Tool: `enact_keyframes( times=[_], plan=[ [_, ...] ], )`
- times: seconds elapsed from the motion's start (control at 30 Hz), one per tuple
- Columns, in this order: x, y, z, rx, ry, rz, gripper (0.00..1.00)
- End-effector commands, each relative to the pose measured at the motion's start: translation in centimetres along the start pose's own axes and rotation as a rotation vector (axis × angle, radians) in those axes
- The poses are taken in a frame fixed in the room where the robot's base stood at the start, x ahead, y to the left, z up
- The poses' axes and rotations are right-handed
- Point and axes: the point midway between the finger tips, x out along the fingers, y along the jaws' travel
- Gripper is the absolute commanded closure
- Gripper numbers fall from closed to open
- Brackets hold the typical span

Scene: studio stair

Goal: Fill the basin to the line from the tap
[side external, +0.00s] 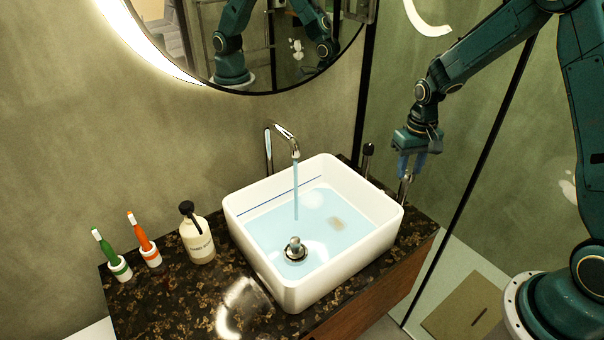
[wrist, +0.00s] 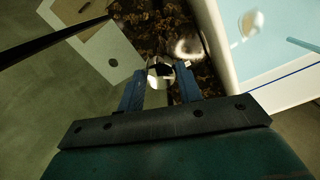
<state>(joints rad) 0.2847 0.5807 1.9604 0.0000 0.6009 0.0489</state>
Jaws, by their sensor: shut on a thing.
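The white basin (side external: 375,228) stands on the counter, partly filled with pale blue water (side external: 268,231). A dark blue line (side external: 278,204) runs along its inner wall; the water surface lies a little below it. Water runs from the chrome tap spout (side external: 285,136) in a thin stream (side external: 296,190). The stream also shows in the wrist view (wrist: 302,45). A chrome plug piece (side external: 295,249) sits in the basin. My gripper (side external: 408,176) is shut on the chrome tap handle (side external: 404,190), right of the basin; in the wrist view the handle (wrist: 160,73) is between the blue fingers.
A soap bottle (side external: 197,238), an orange toothbrush (side external: 141,232) and a green toothbrush (side external: 105,247) stand left of the basin on the dark speckled counter (side external: 190,300). A black-framed glass panel (side external: 470,195) and a round mirror (side external: 250,60) are close by.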

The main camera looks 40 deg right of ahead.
Motion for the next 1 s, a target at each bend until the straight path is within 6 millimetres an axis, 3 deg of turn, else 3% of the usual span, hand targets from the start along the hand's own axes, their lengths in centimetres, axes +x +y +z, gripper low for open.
enact_keyframes(
  times=[0.5, 1.0],
  plan=[
    [-0.11, 0.03, -0.06, -0.416, 0.002, 0.0, 0.88],
    [-0.12, 0.03, -0.08, -0.51, 0.002, 0.0, 0.88]
  ],
)
